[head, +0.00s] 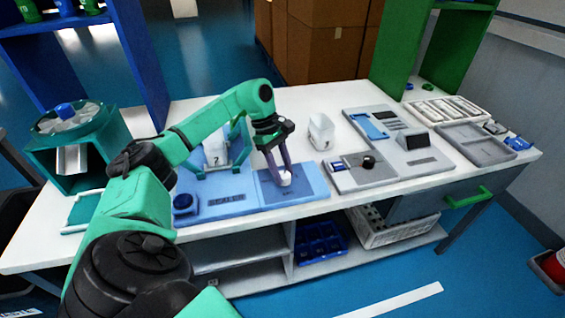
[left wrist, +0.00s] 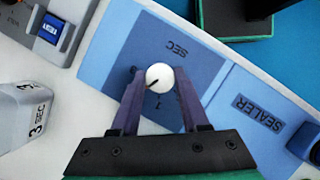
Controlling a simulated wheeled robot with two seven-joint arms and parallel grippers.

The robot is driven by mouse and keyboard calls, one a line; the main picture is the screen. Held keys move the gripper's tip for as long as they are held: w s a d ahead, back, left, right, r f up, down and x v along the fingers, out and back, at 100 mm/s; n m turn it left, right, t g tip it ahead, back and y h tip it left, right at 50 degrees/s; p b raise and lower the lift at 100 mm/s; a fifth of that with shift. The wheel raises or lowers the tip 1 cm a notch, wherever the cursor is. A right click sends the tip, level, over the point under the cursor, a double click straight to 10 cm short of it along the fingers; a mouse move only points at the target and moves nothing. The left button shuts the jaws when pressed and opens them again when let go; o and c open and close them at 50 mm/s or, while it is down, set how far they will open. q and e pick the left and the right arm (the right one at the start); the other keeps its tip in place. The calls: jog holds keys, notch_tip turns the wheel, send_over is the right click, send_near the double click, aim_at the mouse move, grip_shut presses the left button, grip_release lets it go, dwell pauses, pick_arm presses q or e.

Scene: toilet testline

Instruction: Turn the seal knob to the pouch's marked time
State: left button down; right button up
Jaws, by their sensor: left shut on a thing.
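The blue sealer (head: 232,205) lies on the white table and its SEALER label (left wrist: 258,112) also shows in the left wrist view. Its white round seal knob (left wrist: 159,77) sits on a darker panel marked SEC, with a "1" below the knob. A dark pointer line on the knob points down-left in that view. My left gripper (head: 284,172) is shut on the knob, one finger on each side. A white pouch (head: 214,150) with a mark like "2" stands in the teal frame behind the sealer. Another white pouch (left wrist: 30,112) reads "3 SEC". My right gripper is out of view.
A grey device with a black knob (head: 368,161) stands to the right. Grey trays (head: 475,143) are at the far right. A teal machine (head: 78,138) stands at the left.

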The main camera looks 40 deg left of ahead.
pick_arm(q)
jog(key=shift+c, duration=2)
grip_release()
jog(key=p+v, duration=0.2)
jog(key=v, duration=1.2)
jog(key=shift+r, duration=0.25)
jog(key=shift+a, duration=0.1)
